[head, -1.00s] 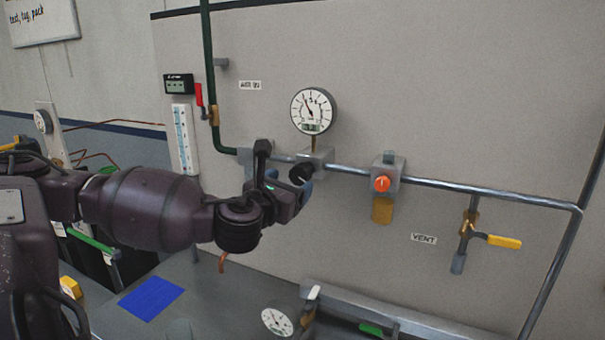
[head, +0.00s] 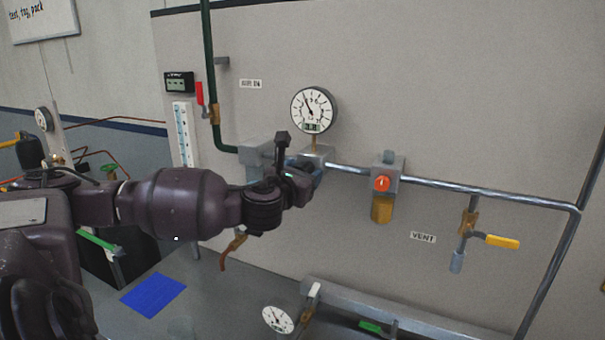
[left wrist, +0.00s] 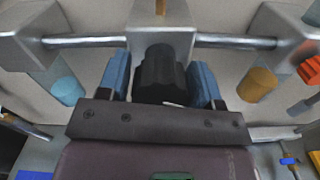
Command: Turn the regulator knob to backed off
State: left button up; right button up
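The black ribbed regulator knob (left wrist: 160,72) is in the middle of the left wrist view, in front of its grey regulator block (left wrist: 160,20). The block also shows in the head view (head: 318,154), below a round white gauge (head: 314,109). My left gripper (head: 311,176) is at the knob and mostly hides it in the head view. In the left wrist view its two blue fingers (left wrist: 160,80) stand on either side of the knob, with narrow gaps visible, so it looks open around the knob. My right gripper is not in view.
A pipe (head: 460,190) runs right along the wall to a block with an orange knob (head: 382,184) and a yellow-handled vent valve (head: 502,241). A red-handled valve (head: 200,93) is upper left. A bench below holds a blue mat (head: 153,295) and another gauge (head: 278,320).

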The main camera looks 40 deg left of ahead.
pick_arm(q)
jog(key=c, duration=0.6)
jog(key=shift+n, duration=0.3)
jog(key=n, duration=0.3)
jog(key=shift+f+n, duration=0.1)
jog(key=shift+n, duration=0.3)
jog(key=n, duration=0.6)
jog(key=shift+d, duration=0.1)
jog(key=n, duration=0.6)
jog(key=shift+n, duration=0.4)
jog(key=n, duration=0.5)
jog(key=shift+r+n, duration=0.2)
jog(key=shift+n, duration=0.1)
